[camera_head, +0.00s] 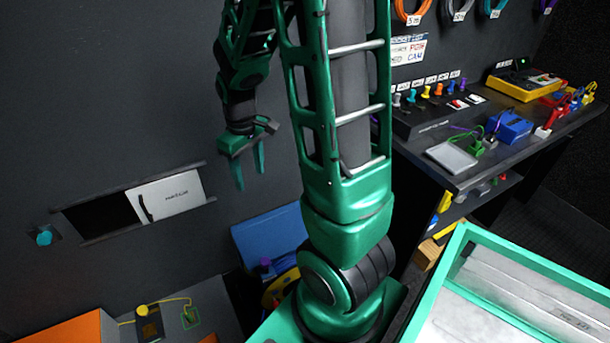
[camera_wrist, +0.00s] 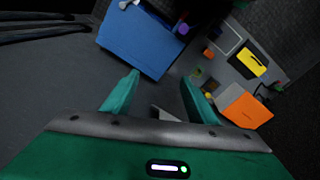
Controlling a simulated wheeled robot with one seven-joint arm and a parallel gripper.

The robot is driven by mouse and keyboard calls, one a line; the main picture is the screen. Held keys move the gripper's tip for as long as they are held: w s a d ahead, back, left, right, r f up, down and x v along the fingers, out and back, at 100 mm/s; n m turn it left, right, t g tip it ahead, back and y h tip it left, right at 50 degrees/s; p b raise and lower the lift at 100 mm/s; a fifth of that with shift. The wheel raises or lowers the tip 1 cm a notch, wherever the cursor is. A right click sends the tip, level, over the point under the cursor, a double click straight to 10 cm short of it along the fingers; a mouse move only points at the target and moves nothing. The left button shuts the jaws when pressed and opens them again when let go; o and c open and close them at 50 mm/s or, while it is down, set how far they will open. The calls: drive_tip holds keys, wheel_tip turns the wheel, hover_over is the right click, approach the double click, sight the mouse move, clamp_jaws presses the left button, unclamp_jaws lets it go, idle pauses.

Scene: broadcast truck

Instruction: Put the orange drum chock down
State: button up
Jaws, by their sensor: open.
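My gripper (camera_head: 249,178) hangs open in front of the dark wall in the head view, fingers pointing down. In the wrist view its two green fingers (camera_wrist: 160,78) are spread, with no orange piece between them. I cannot clearly identify the orange drum chock. A small orange piece (camera_wrist: 208,52) lies beyond the fingers, near a purple-topped item (camera_wrist: 181,28); it is too small to tell whether it is the chock. In the head view a yellow drum (camera_head: 281,287) is partly hidden behind my arm.
A blue panel (camera_head: 268,237) stands by the drum. The bench (camera_head: 480,172) at right carries several devices; a green-rimmed tray (camera_head: 510,247) is at lower right.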

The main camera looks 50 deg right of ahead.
drive_tip(key=s+r+m, duration=0.3)
drive_tip(key=s+r, duration=0.2)
drive_tip(key=s, duration=0.5)
drive_tip(key=s+r+m, duration=0.4)
drive_tip(key=s+r, duration=0.1)
drive_tip(key=s, duration=0.5)
drive_tip(key=shift+s+a+r+y, duration=0.3)
drive_tip(key=shift+s+a, duration=0.1)
